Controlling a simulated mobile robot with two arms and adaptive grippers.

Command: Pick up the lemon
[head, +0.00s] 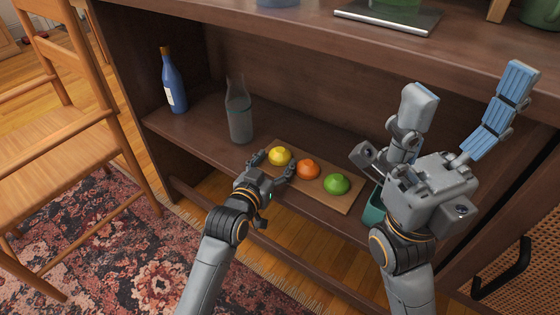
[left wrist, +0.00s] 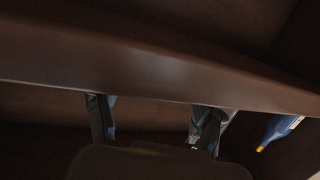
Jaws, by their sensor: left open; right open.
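The yellow lemon (head: 279,156) sits at the left end of a wooden board on the lower shelf. My left gripper (head: 274,167) is open at the lemon's near side, with one finger to its left and the other to its right, near the orange. I cannot tell whether either finger touches it. In the left wrist view the two fingers (left wrist: 153,122) stand apart, and the lemon cannot be made out clearly in the dark. My right gripper (head: 466,92) is open and empty, its blue-padded fingers spread wide in front of the cabinet's right side.
An orange (head: 308,169) and a green lime (head: 336,184) sit to the lemon's right on the board (head: 345,203). A clear bottle (head: 239,115) and a blue bottle (head: 172,82) stand left on the shelf. The upper shelf (head: 300,32) overhangs. A wooden chair (head: 75,150) stands left.

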